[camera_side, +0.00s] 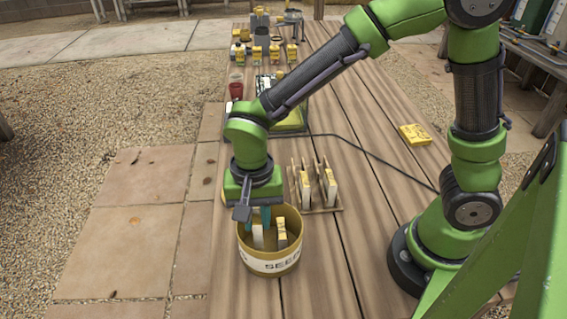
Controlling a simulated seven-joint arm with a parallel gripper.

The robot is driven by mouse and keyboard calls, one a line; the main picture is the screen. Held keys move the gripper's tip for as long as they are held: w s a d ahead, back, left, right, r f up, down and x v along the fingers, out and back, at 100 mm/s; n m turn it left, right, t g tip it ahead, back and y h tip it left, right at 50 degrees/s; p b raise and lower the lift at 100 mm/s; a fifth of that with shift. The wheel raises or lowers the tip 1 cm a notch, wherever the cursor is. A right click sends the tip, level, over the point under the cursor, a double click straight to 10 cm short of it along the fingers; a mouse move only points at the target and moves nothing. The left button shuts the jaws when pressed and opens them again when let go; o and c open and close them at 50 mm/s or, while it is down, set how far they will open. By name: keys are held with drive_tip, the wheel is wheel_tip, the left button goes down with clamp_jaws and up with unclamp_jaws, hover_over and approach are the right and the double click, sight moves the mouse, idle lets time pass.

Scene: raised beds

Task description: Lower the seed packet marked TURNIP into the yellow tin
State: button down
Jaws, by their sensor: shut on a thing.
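The yellow tin (243,252) stands near the front of the wooden table, with a white band lettered "SEED", partly readable. My gripper (260,218) points down over the tin's mouth, its teal fingers at or inside the rim. It is shut on a pale packet with some yellow (257,238), which hangs below the fingers inside the tin's opening. Its marking is too small to read, and I cannot tell whether it touches the bottom. Another yellow and white packet (281,235) stands in the tin to its right.
A wooden rack (325,209) with upright packets stands close behind the tin, to the right. A yellow packet (415,134) lies flat farther right. A dark cable (368,152) crosses the table. Several small yellow-marked items, a red jar (236,90) and a tray sit farther back.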

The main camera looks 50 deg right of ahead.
sight(258, 232)
drive_tip(key=shift+f, duration=2.5)
idle(0.8)
drive_tip(key=c, duration=0.9)
unclamp_jaws()
drive_tip(key=shift+r, duration=0.1)
wheel_tip(258, 232, up, 16)
drive_tip(key=s+d+r+n+t, duration=0.1)
drive_tip(key=s+d+t, duration=0.1)
drive_tip(key=d, duration=0.3)
drive_tip(key=s+d+r+n+t+y, duration=0.1)
drive_tip(key=s+d+r+n+t, duration=0.1)
drive_tip(key=d, duration=0.3)
drive_tip(key=s+d+r+n+t+y, duration=0.1)
drive_tip(key=s+d+n+t, duration=0.1)
drive_tip(key=d, duration=0.3)
drive_tip(key=shift+d+r+t, duration=0.2)
drive_tip(key=shift+d+t, duration=0.2)
drive_tip(key=shift+t, duration=0.2)
